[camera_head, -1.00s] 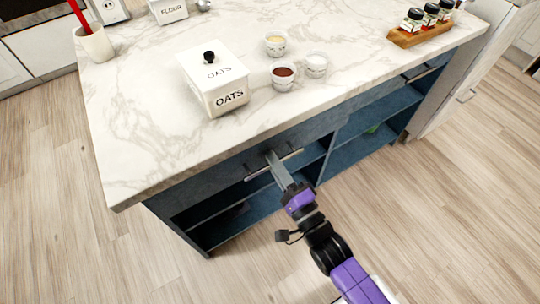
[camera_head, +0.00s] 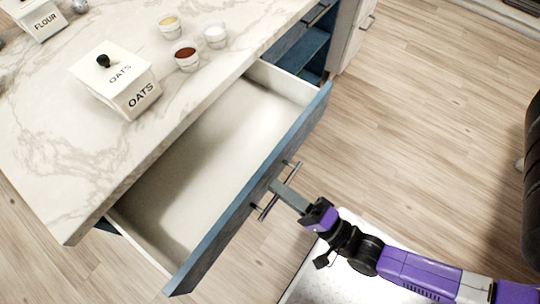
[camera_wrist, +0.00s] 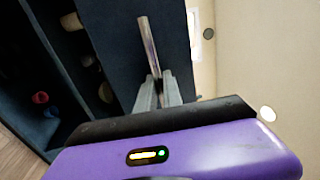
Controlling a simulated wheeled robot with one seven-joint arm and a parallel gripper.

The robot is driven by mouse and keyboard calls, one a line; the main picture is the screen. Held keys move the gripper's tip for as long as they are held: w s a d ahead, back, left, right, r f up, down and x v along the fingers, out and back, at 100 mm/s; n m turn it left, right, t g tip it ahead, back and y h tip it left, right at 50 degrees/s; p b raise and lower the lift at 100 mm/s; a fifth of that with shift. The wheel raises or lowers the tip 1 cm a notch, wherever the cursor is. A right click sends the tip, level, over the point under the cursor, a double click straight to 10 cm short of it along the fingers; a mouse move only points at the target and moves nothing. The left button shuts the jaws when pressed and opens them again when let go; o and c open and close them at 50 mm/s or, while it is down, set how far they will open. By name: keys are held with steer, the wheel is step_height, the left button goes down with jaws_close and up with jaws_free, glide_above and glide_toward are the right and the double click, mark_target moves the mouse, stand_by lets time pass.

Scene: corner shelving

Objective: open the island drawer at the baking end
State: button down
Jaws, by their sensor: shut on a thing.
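The island drawer (camera_head: 215,245) has a blue front and a pale, empty inside, and it stands pulled well out from under the marble top in the head view. Its metal bar handle (camera_head: 266,207) is on the middle of the front. My gripper (camera_head: 279,190) is shut on this handle. In the wrist view the handle (camera_wrist: 149,45) runs up from between the fingers of my gripper (camera_wrist: 158,85), close to the dark drawer front.
The marble countertop (camera_head: 60,150) bears an oats canister (camera_head: 130,92), a flour canister (camera_head: 38,20) and three small bowls (camera_head: 187,58). Open blue shelves (camera_head: 305,50) lie farther right under the top. Wooden floor (camera_head: 420,130) is clear right of the drawer.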

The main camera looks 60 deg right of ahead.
steer(key=shift+s, duration=0.1)
steer(key=c, duration=1.8)
jaws_free()
steer(key=shift+s+f, duration=0.25)
steer(key=shift+s, duration=1)
steer(key=shift+s+f, duration=0.3)
steer(key=shift+s, duration=1)
steer(key=shift+s+f, duration=0.25)
steer(key=shift+s, duration=1)
